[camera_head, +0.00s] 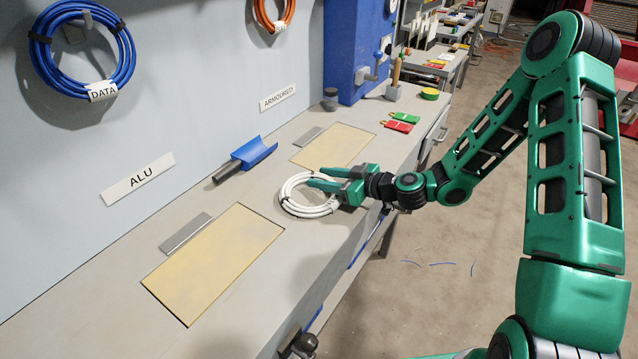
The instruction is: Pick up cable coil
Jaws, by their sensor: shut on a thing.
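A white cable coil (298,210) lies flat on or just above the grey bench, between the two yellowish panels; I cannot tell whether it is lifted. My gripper (326,187) reaches in from the right, green and low over the bench. Its jaws are shut on the right side of the coil, and one finger extends across the coil's top. The gripped part of the coil is partly hidden by the gripper.
A blue scoop (255,152) lies behind the coil. Yellowish panels lie left (215,262) and right (333,147) in the bench (95,318). Red (397,126) and green (405,117) tags lie farther back. A blue coil (82,90) and orange coil (284,22) hang on the wall.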

